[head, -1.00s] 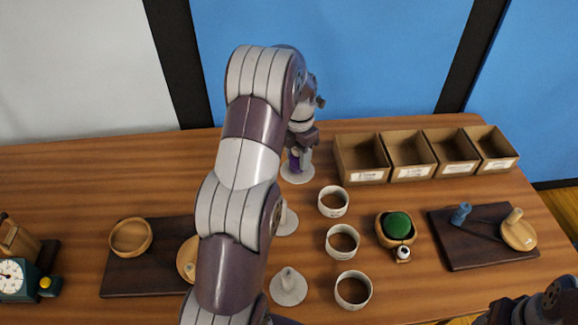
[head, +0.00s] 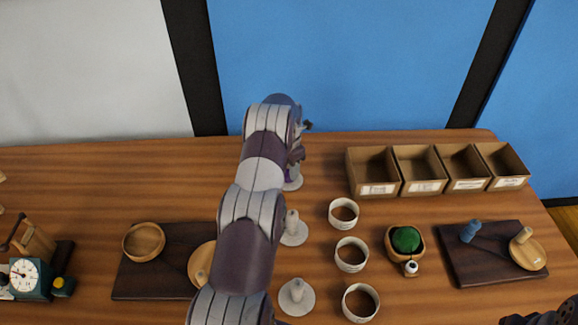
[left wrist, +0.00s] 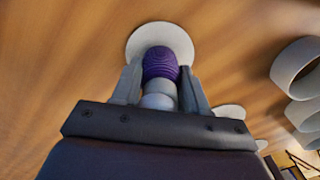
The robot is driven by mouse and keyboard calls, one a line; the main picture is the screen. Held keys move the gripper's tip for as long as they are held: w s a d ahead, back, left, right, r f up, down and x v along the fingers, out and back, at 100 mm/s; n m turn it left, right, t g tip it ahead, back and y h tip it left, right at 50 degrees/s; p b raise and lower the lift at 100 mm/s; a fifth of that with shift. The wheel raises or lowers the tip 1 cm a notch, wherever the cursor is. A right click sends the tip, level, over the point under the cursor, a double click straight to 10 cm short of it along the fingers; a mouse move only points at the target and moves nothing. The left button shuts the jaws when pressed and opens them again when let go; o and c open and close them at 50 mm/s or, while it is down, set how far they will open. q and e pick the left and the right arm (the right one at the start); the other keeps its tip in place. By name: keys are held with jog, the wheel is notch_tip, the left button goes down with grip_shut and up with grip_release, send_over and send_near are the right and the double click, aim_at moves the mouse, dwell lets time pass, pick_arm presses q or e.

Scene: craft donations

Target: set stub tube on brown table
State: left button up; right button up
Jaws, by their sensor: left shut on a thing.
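My left gripper (head: 291,173) is shut on a purple ribbed piece, perhaps the stub tube (left wrist: 161,64), at the back of the brown table (head: 330,158). In the left wrist view, the gripper (left wrist: 158,80) has one finger on each side of this piece and pale rounded parts below it. A pale round base (left wrist: 136,43) lies just beyond it; whether the piece sits on its post, I cannot tell. In the head view, my arm hides most of the piece.
Two more posts on round bases (head: 294,226) (head: 297,295) stand in front. White rings (head: 344,212), a green pincushion (head: 405,239) and open boxes (head: 372,172) are to the right. Dark boards (head: 490,270) (head: 150,280) lie on both sides. The back left table is clear.

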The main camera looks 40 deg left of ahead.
pick_arm(q)
jog(key=shift+f, duration=0.15)
jog(key=o, duration=1)
